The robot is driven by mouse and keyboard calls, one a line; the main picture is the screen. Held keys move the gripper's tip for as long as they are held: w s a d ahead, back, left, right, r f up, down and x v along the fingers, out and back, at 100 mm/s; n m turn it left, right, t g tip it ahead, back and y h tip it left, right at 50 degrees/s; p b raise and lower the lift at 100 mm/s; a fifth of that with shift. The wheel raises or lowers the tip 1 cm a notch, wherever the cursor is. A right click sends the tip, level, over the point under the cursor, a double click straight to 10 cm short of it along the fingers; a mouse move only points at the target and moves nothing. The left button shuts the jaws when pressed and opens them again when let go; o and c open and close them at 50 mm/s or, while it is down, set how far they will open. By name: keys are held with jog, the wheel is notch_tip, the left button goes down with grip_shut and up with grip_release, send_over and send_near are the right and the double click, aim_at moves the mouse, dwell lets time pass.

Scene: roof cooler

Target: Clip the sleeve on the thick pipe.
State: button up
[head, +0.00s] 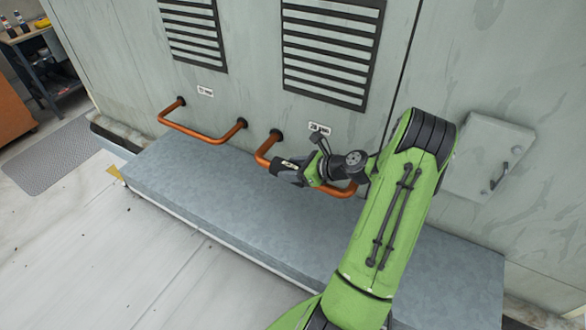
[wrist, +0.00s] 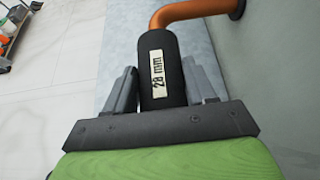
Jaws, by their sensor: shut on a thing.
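The thick copper pipe (head: 268,145) is the right-hand bent pipe on the wall, below a small label plate. My gripper (head: 292,170) is at this pipe's front run. In the wrist view my gripper (wrist: 163,88) is shut on a black sleeve (wrist: 150,50) with a "28 mm" label, one finger on each side. The copper pipe (wrist: 185,12) comes out of the sleeve's far end and bends right to the wall. The sleeve lies in line with the pipe, over or against it. Its underside is hidden, so I cannot tell whether it is fully clipped.
A thinner copper pipe (head: 195,133) is on the wall to the left. A grey metal ledge (head: 190,180) runs below both pipes. Louvred vents (head: 330,50) are above, and a wall box (head: 488,155) is at the right. The floor at the front left is clear.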

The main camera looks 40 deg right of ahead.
jog(key=o, duration=1.2)
jog(key=shift+s+a+f+g, duration=0.15)
jog(key=shift+s+f+g, duration=0.15)
jog(key=shift+f, duration=0.3)
jog(key=shift+s+d+r, duration=0.2)
jog(key=shift+s+d, duration=0.1)
jog(key=v, duration=0.7)
jog(key=p+v, duration=0.1)
jog(key=v, duration=0.7)
jog(key=shift+r, duration=0.3)
jog(key=shift+w, duration=0.15)
